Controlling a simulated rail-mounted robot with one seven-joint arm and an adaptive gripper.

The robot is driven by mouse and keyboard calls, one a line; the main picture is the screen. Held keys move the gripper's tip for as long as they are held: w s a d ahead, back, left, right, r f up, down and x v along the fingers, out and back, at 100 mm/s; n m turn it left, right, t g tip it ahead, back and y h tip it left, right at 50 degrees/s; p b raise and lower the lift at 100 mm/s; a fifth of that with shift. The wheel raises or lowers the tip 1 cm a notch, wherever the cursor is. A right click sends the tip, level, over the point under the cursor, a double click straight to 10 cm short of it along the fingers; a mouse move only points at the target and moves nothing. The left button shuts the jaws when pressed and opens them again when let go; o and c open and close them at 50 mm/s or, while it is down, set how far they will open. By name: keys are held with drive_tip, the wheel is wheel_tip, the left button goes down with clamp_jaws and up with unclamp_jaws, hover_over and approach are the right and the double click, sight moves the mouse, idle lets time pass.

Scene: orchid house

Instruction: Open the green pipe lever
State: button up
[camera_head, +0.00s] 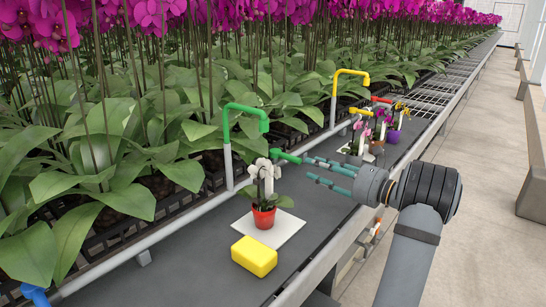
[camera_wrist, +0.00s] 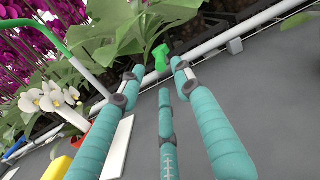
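The green pipe (camera_head: 245,112) rises from the rail on a white post and bends over at the top. Its green lever (camera_head: 287,157) sticks out low on the right of the post, toward my gripper. My gripper (camera_head: 308,168) has teal fingers held apart and empty, with the tips just right of the lever's end. In the wrist view, the lever (camera_wrist: 159,57) shows in the gap between the two outer fingertips (camera_wrist: 159,70), slightly beyond them. I cannot tell whether any finger touches it.
A white orchid in a red pot (camera_head: 264,217) stands on a white mat (camera_head: 285,231) left of my gripper. A yellow block (camera_head: 254,256) lies in front. A yellow pipe (camera_head: 349,75) and small potted orchids (camera_head: 377,140) stand farther back. Grey bench surface (camera_head: 190,255) is clear at the front left.

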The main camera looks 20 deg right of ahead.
sight(286, 156)
drive_tip(key=x, duration=1)
drive_tip(key=shift+f+b, duration=0.1)
drive_tip(key=shift+b, duration=0.2)
drive_tip(key=shift+c, duration=1.3)
clamp_jaws()
